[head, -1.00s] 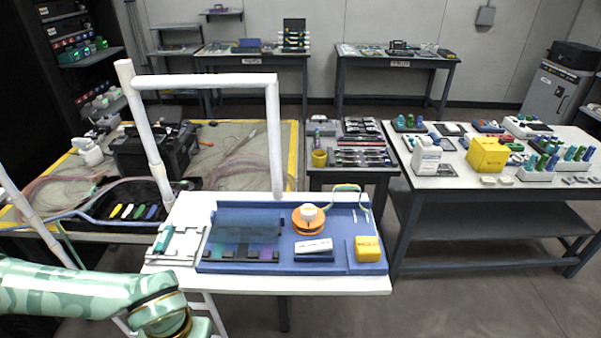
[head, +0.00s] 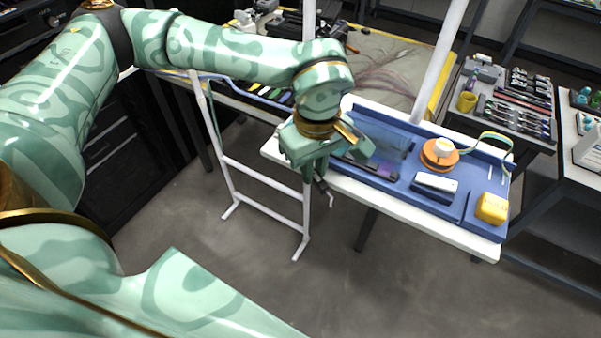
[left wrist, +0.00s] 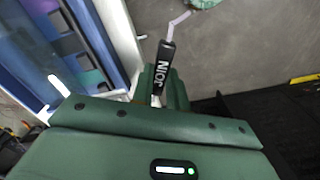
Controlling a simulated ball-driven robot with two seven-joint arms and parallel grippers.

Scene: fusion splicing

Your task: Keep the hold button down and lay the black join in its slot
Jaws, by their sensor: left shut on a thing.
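My left gripper (head: 318,178) is at the front left edge of the white table, beside the blue tray (head: 415,198). It is shut on the black join (left wrist: 166,66), a dark bar with white lettering and pale ends, one of them bent. In the head view the join (head: 322,186) is small and partly hidden by the gripper. In the left wrist view it sticks out past the green fingers over the floor, apart from the tray. The tray's dark, purple and teal sections (left wrist: 72,46) are left of it. I cannot tell which part is the hold button. My right gripper is out of view.
On the tray are an orange disc with a white cap (head: 440,152), a white-topped block (head: 436,182) and a yellow block (head: 491,208). A white post (head: 440,60) rises behind. A white frame (head: 262,178) stands below the gripper. Open floor lies in front.

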